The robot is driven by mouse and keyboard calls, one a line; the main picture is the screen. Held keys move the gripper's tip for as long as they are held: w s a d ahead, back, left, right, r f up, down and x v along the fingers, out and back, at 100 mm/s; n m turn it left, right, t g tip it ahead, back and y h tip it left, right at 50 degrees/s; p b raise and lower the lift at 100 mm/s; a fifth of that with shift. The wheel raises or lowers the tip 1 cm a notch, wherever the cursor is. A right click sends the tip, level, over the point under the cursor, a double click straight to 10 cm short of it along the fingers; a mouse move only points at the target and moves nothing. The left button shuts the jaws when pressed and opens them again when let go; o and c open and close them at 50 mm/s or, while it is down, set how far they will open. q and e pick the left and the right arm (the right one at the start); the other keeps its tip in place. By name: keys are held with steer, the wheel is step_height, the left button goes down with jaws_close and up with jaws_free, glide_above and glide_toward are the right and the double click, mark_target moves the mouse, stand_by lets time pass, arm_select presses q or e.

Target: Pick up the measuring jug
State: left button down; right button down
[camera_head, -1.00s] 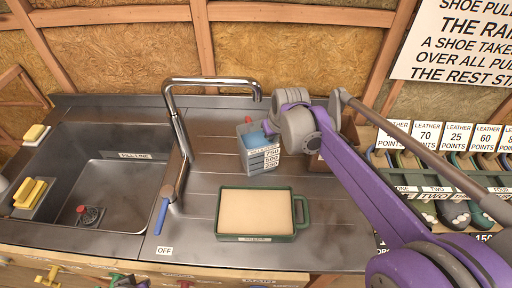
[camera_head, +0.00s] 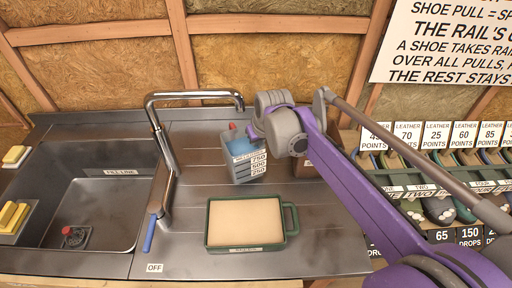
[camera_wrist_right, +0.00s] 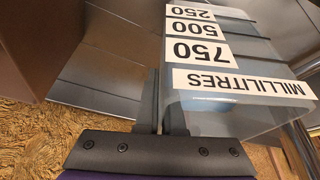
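The measuring jug (camera_head: 243,158) is a clear grey jug with blue inside, a small red spot at its top and white labels. It stands upright on the metal counter, behind the green-rimmed tray. My right gripper (camera_head: 258,130) is at the jug's upper right edge. In the right wrist view the jug (camera_wrist_right: 240,112) appears upside down, with 250, 500, 750 and MILLILITRES labels. There the two dark fingers (camera_wrist_right: 163,105) are close together at the jug's side wall, seemingly one on each side of it. My left gripper is out of view.
A tall tap (camera_head: 165,150) with a blue lever rises left of the jug, its spout reaching above it. A green tray (camera_head: 247,248) with pale contents lies in front. The sink (camera_head: 90,210) is at left. A brown box (camera_head: 303,166) stands just right of the jug.

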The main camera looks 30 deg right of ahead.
step_height(320, 180, up, 5)
steer(key=shift+s+f, duration=0.1)
steer(key=s+a, duration=0.4)
steer(key=s, duration=0.4)
steer(key=s+a, duration=0.4)
steer(key=s, duration=0.5)
steer(key=shift+a+p, duration=0.2)
steer(key=shift+p, duration=0.15)
steer(key=shift+f, duration=0.1)
